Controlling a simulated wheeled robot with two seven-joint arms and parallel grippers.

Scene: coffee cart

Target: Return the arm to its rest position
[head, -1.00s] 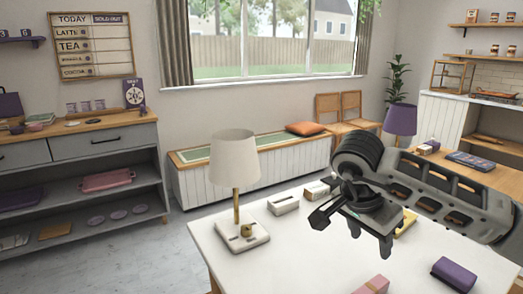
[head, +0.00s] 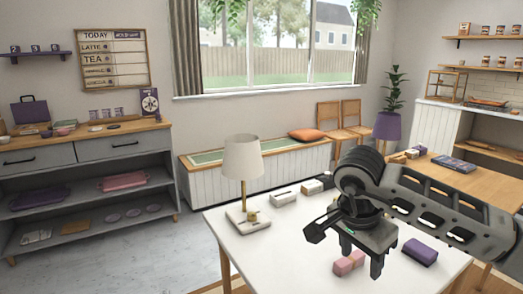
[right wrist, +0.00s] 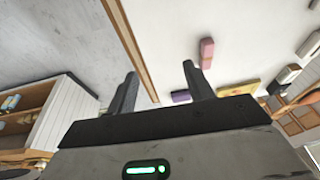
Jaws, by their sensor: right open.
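My right arm comes in from the right in the head view. Its gripper (head: 345,250) hangs above the near right part of the white table (head: 290,245), with its two fingers spread apart and nothing between them. In the right wrist view the same gripper (right wrist: 160,74) shows two separate fingers with an empty gap. A pink block (head: 349,262) lies on the table just below the gripper, and a purple block (head: 420,252) lies to its right. My left gripper is in neither view.
A table lamp (head: 242,160) stands on the left of the table. White boxes (head: 284,198) sit along the far edge. A wooden table (head: 450,185) lies beyond my right arm. A grey shelf unit (head: 90,165) stands at the left wall. Floor at left is clear.

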